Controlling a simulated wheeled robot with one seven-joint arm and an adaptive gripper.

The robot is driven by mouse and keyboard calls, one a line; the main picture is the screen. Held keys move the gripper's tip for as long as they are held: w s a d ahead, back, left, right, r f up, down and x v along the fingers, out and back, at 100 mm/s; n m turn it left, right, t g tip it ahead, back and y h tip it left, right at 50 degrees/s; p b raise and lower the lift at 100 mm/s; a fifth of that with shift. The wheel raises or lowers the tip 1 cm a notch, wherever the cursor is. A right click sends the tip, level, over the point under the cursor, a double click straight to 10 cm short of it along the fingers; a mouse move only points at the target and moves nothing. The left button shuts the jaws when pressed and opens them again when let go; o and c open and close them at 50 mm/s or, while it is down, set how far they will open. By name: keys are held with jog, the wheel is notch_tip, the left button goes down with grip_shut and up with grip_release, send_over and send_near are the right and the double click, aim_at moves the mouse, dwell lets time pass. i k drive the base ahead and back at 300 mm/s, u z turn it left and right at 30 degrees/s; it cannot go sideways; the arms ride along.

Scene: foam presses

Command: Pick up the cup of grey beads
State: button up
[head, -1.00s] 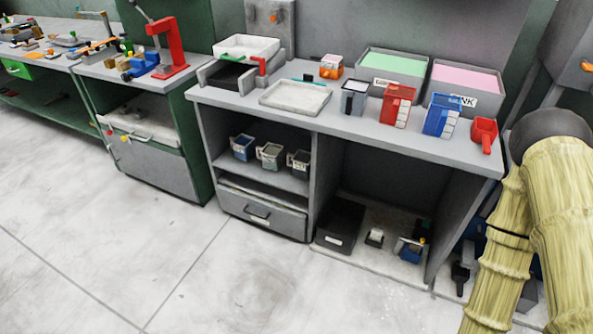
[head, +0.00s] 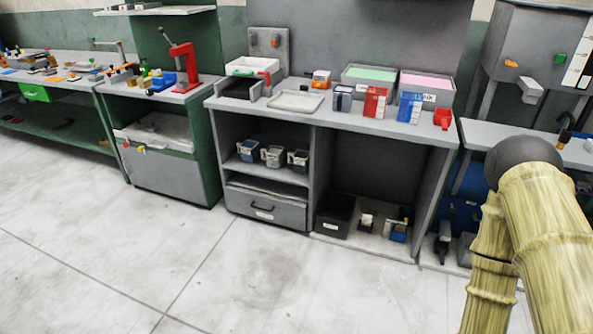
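My arm shows at the right edge, well away from the cups. My gripper is out of view.
The bench top (head: 330,117) carries a shallow tray (head: 296,101), red (head: 375,101) and blue (head: 410,106) containers, and green (head: 369,75) and pink (head: 428,84) bins. A drawer (head: 265,207) is below the cups. The floor (head: 250,270) in front is clear.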

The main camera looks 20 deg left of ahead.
aim_at(300, 162)
jog(key=u, duration=0.6)
jog(key=i, duration=0.6)
jog(key=u, duration=0.8)
jog(key=i, duration=1.9)
jog(key=z, duration=1.1)
jog(key=i, duration=0.35)
jog(key=z, duration=0.45)
